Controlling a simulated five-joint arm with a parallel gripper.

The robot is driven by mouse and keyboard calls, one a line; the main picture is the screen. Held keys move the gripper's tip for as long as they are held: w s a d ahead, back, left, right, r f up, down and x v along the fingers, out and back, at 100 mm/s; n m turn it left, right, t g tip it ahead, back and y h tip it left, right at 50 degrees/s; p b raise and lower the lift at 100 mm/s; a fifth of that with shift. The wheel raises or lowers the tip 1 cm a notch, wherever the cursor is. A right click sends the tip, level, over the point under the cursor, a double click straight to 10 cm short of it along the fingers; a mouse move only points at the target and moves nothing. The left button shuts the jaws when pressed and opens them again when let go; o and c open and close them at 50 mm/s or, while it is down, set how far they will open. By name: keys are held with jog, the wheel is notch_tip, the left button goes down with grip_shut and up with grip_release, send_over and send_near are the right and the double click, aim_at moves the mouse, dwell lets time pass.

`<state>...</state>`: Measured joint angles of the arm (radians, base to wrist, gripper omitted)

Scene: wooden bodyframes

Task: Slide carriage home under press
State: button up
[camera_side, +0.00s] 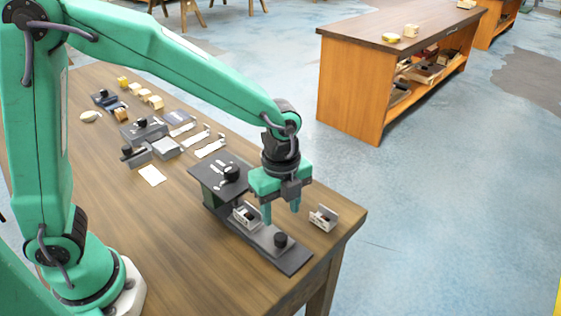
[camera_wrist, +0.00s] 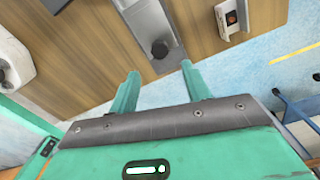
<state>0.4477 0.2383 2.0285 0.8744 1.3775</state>
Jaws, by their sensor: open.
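The press (camera_side: 217,178) is a dark block with a green side and a black knob on top. A dark flat base (camera_side: 292,262) runs from under it toward the table's front right corner. On this base lies the grey carriage (camera_side: 262,236), with a black knob (camera_side: 280,240) at its outer end and a pale bracket holding a dark part (camera_side: 246,215) nearer the press. The carriage stands out from under the press. My gripper (camera_side: 281,211) is open and empty above the carriage. In the wrist view the knob (camera_wrist: 160,49) lies just beyond the open fingers (camera_wrist: 160,88), apart from them.
A second pale bracket (camera_side: 323,217) sits on the table near the right edge, close to my gripper. Several blocks, dark fixtures and pale plates lie on the table (camera_side: 175,215) behind the press. The table's front left area is clear.

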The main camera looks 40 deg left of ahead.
aim_at(281, 236)
jog(key=shift+f, duration=0.1)
jog(key=shift+f, duration=3.85)
grip_shut()
